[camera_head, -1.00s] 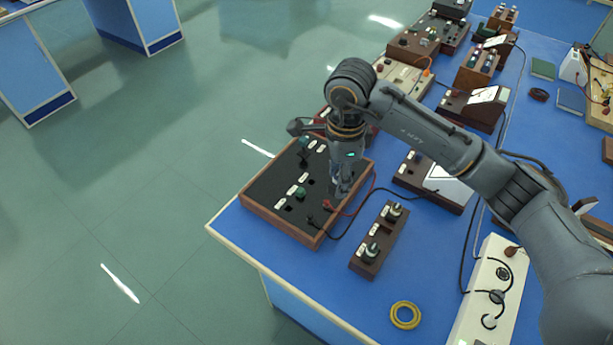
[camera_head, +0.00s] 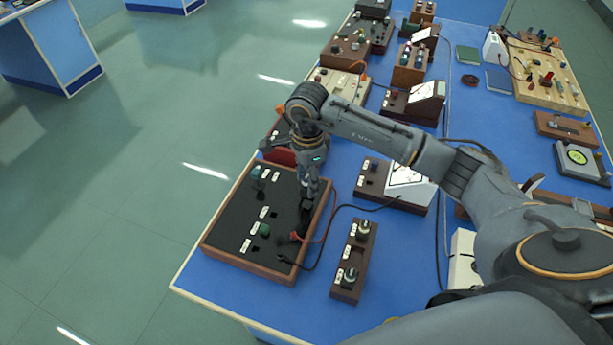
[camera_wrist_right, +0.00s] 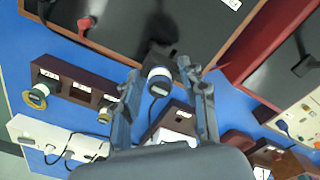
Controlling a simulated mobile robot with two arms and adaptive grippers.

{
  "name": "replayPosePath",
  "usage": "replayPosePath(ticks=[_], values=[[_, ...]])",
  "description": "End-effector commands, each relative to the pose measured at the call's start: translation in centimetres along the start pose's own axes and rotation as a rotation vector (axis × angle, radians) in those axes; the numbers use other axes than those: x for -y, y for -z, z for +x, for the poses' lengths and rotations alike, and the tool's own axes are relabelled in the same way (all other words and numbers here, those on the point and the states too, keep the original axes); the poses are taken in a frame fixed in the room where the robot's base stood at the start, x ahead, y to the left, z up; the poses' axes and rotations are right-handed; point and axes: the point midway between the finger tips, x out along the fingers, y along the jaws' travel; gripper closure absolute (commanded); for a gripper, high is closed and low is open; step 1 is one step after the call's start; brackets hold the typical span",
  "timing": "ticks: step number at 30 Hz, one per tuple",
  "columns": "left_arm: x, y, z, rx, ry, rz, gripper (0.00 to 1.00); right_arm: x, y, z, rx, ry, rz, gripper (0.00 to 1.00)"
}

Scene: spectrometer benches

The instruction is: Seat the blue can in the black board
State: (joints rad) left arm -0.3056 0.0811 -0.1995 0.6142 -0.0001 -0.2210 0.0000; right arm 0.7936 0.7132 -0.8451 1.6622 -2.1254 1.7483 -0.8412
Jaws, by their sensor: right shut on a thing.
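The black board (camera_head: 235,215) is a dark panel in a brown wooden frame on the blue bench, left of centre in the head view. It also shows at the top of the wrist view (camera_wrist_right: 120,22). My right gripper (camera_head: 307,200) points down over the board's right part in the head view. My left gripper is not in view.
A green component (camera_head: 264,230) and white labels sit on the board. Red and black leads run off its right edge. A brown block with two round parts (camera_head: 348,270) stands to the right. More instrument boxes (camera_head: 410,105) line the bench behind. The bench's left edge is close by.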

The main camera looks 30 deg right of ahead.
Motion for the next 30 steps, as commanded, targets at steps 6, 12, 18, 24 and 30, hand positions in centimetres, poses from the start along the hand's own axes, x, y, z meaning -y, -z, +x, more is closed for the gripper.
replayPosePath(ticks=[6,12,18,24,30], values=[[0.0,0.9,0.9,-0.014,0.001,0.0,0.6,0.0,0.0,1.6,0.0,-0.001,-0.001,0.86],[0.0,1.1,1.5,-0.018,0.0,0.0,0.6,0.0,0.0,2.7,0.0,-0.001,0.0,0.87],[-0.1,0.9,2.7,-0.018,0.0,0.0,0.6,0.0,0.0,4.0,0.0,0.0,0.0,0.87],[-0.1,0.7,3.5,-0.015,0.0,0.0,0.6,0.0,0.0,5.0,0.0,0.001,0.001,0.87],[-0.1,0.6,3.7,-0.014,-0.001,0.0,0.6,0.0,0.0,5.2,0.0,0.0,0.001,0.87]])
